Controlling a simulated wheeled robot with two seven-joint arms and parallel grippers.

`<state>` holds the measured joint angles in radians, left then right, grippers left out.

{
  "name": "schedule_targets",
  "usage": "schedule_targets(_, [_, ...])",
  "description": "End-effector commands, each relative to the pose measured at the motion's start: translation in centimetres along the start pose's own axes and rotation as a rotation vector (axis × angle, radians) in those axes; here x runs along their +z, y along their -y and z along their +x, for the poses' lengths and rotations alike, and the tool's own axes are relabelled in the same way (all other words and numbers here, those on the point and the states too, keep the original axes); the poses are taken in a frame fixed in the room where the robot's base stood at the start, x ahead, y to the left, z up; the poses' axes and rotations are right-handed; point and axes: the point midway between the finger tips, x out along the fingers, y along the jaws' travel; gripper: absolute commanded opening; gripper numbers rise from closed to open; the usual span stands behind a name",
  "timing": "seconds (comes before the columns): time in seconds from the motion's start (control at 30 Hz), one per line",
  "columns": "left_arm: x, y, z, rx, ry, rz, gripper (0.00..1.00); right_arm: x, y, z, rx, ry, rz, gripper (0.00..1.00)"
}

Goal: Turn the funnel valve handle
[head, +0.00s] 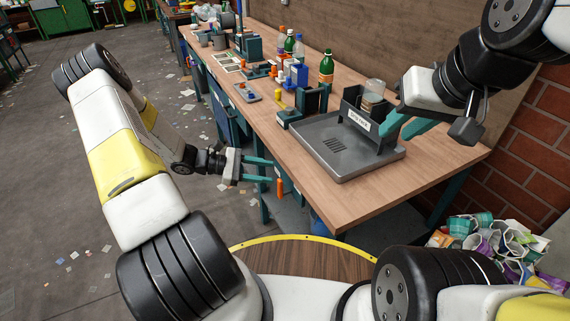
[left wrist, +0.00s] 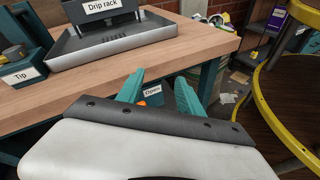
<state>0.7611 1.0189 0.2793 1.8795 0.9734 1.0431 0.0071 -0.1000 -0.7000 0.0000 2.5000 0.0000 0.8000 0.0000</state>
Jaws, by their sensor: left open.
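An orange handle-like piece (head: 280,187) hangs just below the table's front edge. A small orange part also shows between my fingers in the left wrist view (left wrist: 142,103), beside an "Open" label (left wrist: 152,92). I cannot tell for sure that it is the valve handle, and no funnel is clearly visible. My left gripper (head: 273,172) is open, its two teal fingers pointing at the table edge with tips close to the orange piece. Contact cannot be told. My right gripper (head: 388,120) is beside the drip rack (head: 352,112); its fingers partly overlap the rack, so its opening is unclear.
The rack, with a clear container (head: 373,95), stands on a grey tray (head: 340,170) on the wooden table (head: 300,165). Crumpled cups (head: 500,240) lie at the right by the brick wall.

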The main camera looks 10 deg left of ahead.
Motion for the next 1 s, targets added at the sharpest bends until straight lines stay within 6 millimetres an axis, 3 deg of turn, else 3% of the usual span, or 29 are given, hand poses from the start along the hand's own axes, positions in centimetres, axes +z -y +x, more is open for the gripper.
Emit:
schedule_targets(0.03, [-2.1,0.3,0.3,0.066,0.041,-0.072,0.44,0.0,0.0,0.0,0.000,0.000,0.000,0.29])
schedule_targets(0.2, [-7.2,0.8,0.9,0.265,0.143,-0.256,0.44,0.0,0.0,0.0,0.000,0.000,0.000,0.29])
schedule_targets(0.4, [-10.5,1.2,1.2,0.400,0.206,-0.372,0.44,0.0,0.0,0.0,0.000,0.000,0.000,0.29])
schedule_targets(0.57, [-10.9,1.0,1.8,0.424,0.218,-0.392,0.44,0.0,0.0,0.0,0.000,0.000,0.000,0.29])
schedule_targets(1.0, [-10.1,-1.8,7.4,0.422,0.217,-0.390,0.44,0.0,0.0,0.0,0.000,0.000,0.000,0.29])
